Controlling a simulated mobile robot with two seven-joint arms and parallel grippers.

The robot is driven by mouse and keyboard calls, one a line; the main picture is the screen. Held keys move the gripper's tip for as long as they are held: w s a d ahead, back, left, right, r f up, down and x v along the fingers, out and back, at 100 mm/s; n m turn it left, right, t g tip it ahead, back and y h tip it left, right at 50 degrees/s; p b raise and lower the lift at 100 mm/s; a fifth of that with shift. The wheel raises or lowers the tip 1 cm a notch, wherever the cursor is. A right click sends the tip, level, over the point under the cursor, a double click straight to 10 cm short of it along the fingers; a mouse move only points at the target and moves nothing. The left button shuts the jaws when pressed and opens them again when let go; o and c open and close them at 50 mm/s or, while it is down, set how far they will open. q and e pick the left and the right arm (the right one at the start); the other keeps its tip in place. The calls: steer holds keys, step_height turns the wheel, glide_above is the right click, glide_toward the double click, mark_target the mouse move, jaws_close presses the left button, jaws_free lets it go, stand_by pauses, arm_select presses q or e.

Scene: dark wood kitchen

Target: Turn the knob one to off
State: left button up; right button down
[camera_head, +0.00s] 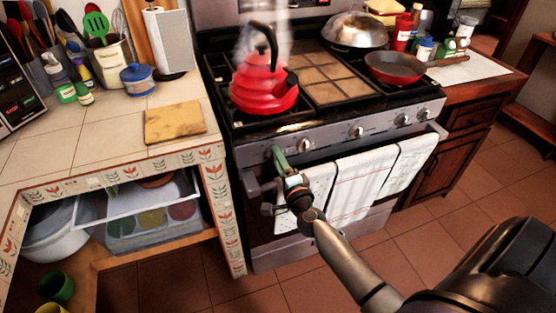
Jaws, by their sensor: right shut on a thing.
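The stove's front panel (331,137) carries a row of knobs. Several show clear of the gripper: one (304,146) just right of my gripper, one (356,131) near the middle, and others farther right. My right gripper (279,155) reaches in from the lower right to the left end of the panel. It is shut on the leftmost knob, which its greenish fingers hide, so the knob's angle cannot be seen. My left gripper is not in view.
A red kettle (263,84) steams on the left burner. A red pan (394,69) and a domed lid (354,30) are on the right side. Towels (360,185) hang from the oven handle below the panel. A tiled counter (110,135) adjoins on the left.

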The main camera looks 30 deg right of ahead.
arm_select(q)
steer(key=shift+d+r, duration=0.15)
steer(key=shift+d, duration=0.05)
arm_select(e)
steer(key=shift+m, duration=0.5)
steer(key=shift+c, duration=1.8)
jaws_free()
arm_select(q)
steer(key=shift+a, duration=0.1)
arm_select(e)
steer(key=shift+s, duration=0.1)
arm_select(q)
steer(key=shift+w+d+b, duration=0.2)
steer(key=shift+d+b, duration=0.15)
arm_select(e)
steer(key=v, duration=1.2)
steer(key=shift+s, duration=0.2)
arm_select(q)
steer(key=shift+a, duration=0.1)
